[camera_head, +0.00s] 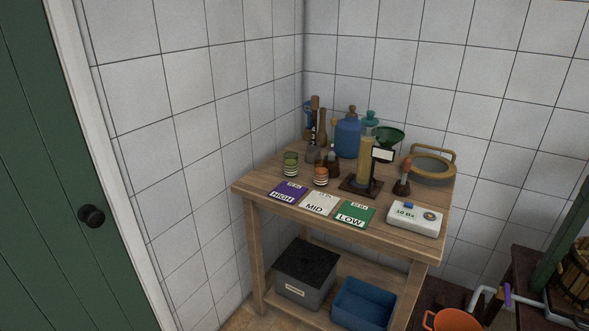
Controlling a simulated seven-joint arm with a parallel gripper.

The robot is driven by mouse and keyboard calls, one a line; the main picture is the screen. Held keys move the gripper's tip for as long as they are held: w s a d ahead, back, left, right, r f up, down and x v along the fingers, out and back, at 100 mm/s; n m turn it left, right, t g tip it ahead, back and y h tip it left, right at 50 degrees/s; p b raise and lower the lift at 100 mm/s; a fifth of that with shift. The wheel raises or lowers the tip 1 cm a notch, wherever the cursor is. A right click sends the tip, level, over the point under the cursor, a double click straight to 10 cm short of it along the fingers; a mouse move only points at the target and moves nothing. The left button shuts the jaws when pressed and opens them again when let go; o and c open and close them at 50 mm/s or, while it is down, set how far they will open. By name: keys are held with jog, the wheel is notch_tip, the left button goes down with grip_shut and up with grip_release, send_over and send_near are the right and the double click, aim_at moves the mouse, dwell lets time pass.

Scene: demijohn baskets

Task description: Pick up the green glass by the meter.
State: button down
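A green glass (290,163) stands upright at the left back part of the wooden table (285,205). An orange-brown glass (321,174) stands just right of it. A white box with a readout of about 10 Bx (414,218), which looks like a meter, lies at the table's front right, well apart from the green glass. A tall cylinder of yellowish liquid (366,160) stands on a dark base between them. My gripper is not in view.
Purple HIGH (287,192), white MID (318,203) and green LOW (355,214) cards lie along the front. Bottles, including a blue one (347,138), crowd the back. A dropper bottle (402,181) stands behind the white box. Tiled walls close off the left and back.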

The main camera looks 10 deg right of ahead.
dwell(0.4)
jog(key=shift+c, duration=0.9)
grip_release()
